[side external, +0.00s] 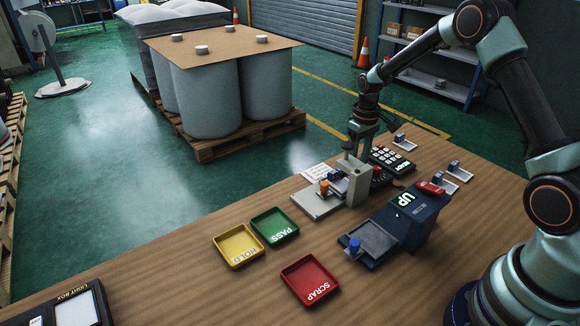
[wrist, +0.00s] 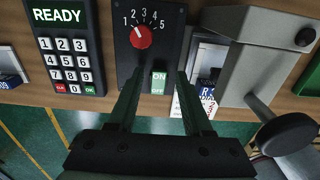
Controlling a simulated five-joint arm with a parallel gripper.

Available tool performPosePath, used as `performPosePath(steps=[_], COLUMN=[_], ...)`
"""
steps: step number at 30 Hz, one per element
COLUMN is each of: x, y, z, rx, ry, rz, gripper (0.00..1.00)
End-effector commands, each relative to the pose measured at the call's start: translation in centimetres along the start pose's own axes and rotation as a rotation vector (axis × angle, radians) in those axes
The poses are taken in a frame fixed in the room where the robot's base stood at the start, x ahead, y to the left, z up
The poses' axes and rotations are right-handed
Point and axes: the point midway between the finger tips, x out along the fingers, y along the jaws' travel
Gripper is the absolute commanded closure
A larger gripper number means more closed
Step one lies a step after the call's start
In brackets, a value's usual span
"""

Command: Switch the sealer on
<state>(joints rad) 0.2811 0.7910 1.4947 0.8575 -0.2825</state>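A black control box (wrist: 150,30) in the wrist view has a red dial (wrist: 140,37), numbered 1 to 5, with its pointer towards the low numbers. Below the dial is a small ON/OFF switch (wrist: 158,82) with a green ON part and a white OFF part. Whether it is pressed, I cannot tell. My gripper (wrist: 160,80) is open and empty, its two fingertips apart on either side of the switch in this view. Contact is not visible. In the side view my gripper (side external: 356,143) hangs over the grey press-like device (side external: 353,183); the control box (side external: 380,177) is partly hidden behind it.
A keypad (wrist: 65,50) reading READY is left of the box in the wrist view. In the side view, a dark machine (side external: 425,222) showing UP stands right. Yellow (side external: 238,245), green (side external: 274,226) and red (side external: 309,280) trays lie in front. The wooden tabletop around the trays is clear.

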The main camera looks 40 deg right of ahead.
Motion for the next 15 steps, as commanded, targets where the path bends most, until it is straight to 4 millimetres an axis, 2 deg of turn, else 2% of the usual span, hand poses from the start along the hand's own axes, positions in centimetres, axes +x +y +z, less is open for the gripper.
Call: performPosePath(steps=[10,15], x=[-0.1,-1.9], y=[0.1,0.1], z=[0.0,-0.1], rx=[0.001,0.001], ry=[0.002,0.005], rz=[0.001,0.001], gripper=[0.45,0.45])
